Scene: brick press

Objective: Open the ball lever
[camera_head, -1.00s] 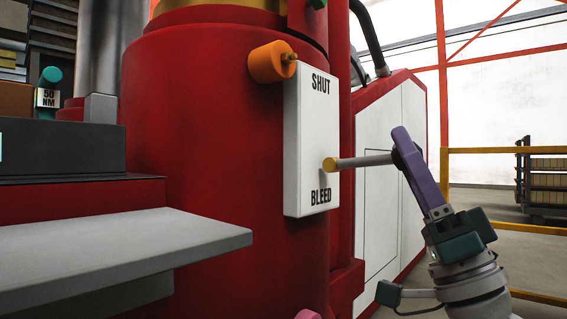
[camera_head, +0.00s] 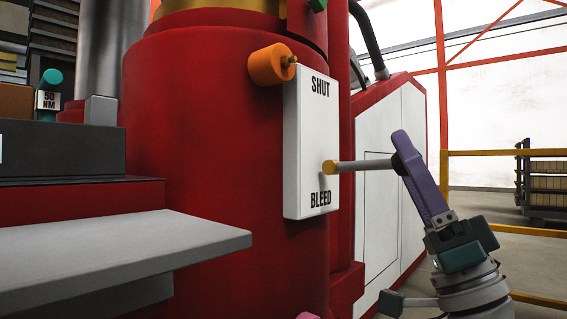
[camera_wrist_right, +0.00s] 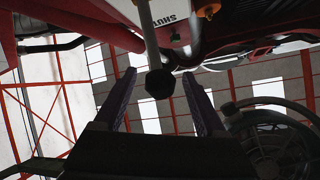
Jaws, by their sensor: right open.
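The ball lever (camera_head: 362,164) is a grey rod that sticks out to the right from a yellow hub on a white plate marked SHUT at the top and BLEED at the bottom. Its dark ball end is partly hidden by a finger in the head view. My right gripper (camera_head: 401,145) has purple fingers and is at the lever's ball end. In the right wrist view the black ball (camera_wrist_right: 160,83) lies between the two spread fingers of the gripper (camera_wrist_right: 160,76), with a gap seen on both sides. My left gripper is not in view.
An orange knob (camera_head: 271,64) sits at the plate's upper left on the red press body (camera_head: 210,150). A grey shelf (camera_head: 130,245) juts out at the lower left. Yellow railings (camera_head: 500,152) and a loaded cart (camera_head: 545,180) stand at the right behind my arm.

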